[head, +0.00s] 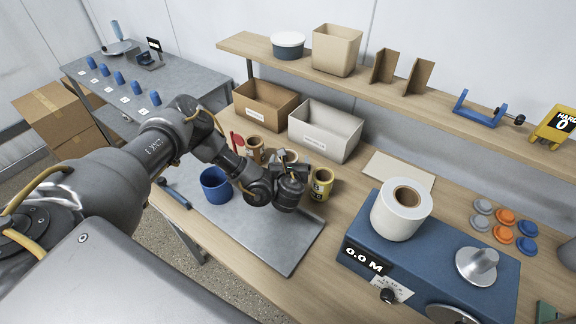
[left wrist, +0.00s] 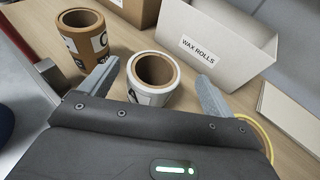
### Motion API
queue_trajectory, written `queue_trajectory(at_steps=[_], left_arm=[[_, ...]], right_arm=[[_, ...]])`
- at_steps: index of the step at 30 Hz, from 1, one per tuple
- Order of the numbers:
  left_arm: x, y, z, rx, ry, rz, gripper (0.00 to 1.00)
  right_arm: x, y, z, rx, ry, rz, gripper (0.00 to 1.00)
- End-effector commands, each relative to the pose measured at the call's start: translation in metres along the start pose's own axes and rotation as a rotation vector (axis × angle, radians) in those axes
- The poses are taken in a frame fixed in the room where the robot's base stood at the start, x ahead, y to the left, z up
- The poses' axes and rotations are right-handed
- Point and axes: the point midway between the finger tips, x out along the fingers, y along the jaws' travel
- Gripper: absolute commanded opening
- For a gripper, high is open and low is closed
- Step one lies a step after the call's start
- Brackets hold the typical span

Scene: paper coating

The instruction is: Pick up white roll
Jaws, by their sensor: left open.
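A small white roll (left wrist: 153,80) with a brown core stands upright on the wooden table. In the head view the white roll (head: 291,155) is partly hidden behind my left gripper (head: 283,163). In the left wrist view my left gripper (left wrist: 155,88) is open, with one finger on each side of the white roll. A gap shows on both sides, wider at the right finger. My right gripper is not in view.
A brown roll (left wrist: 82,38) stands left of the white roll and a yellow roll (head: 321,184) right of it. A "WAX ROLLS" bin (left wrist: 215,45) stands behind. A blue cup (head: 215,187) is nearby. A larger white roll (head: 386,216) sits on the blue machine (head: 440,263).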

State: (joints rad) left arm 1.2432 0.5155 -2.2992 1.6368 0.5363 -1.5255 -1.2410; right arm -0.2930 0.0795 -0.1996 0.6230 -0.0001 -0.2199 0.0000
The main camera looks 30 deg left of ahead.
Motion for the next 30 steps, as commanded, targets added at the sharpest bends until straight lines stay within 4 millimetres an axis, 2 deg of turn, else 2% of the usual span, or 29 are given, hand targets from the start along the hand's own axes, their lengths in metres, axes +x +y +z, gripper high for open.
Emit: queue_trajectory(at_steps=[7,12,21,30], left_arm=[[0.028,0.008,-0.001,0.001,0.001,0.005,0.89],[0.046,0.006,-0.002,0.000,0.000,0.001,0.89],[0.050,0.006,-0.003,0.000,0.001,-0.001,0.87],[0.050,0.006,-0.003,0.000,0.001,0.000,0.48]], right_arm=[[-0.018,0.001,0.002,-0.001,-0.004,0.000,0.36],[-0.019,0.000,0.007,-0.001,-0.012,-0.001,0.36],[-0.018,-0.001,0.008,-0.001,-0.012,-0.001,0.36],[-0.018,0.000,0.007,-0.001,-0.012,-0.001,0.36]])
